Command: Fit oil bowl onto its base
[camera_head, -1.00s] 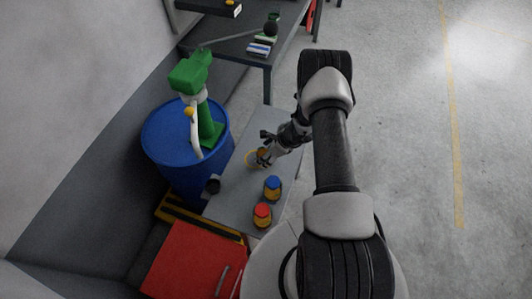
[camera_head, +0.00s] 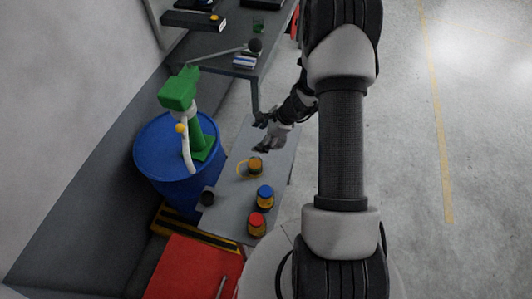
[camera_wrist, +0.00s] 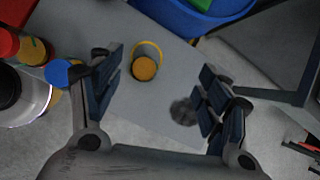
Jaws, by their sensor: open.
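A small amber container with an orange top (camera_head: 254,165) stands on the grey table, with a thin yellow ring at its left. It also shows in the wrist view (camera_wrist: 145,68), where a clear, yellow-rimmed round shape adjoins it. I cannot tell for sure which part is the oil bowl and which its base. My gripper (camera_head: 262,136) is open and empty, above the table and beyond the container in the head view. In the wrist view the container lies in the gap ahead of the open fingers (camera_wrist: 160,82), untouched.
A blue-topped jar (camera_head: 265,196) and a red-topped jar (camera_head: 256,224) stand nearer on the table (camera_head: 224,211). A small dark cup-like thing (camera_head: 207,197) is at its left edge. A blue drum (camera_head: 150,158) with a green pump (camera_head: 195,115) stands left. A dark workbench (camera_head: 225,53) is behind.

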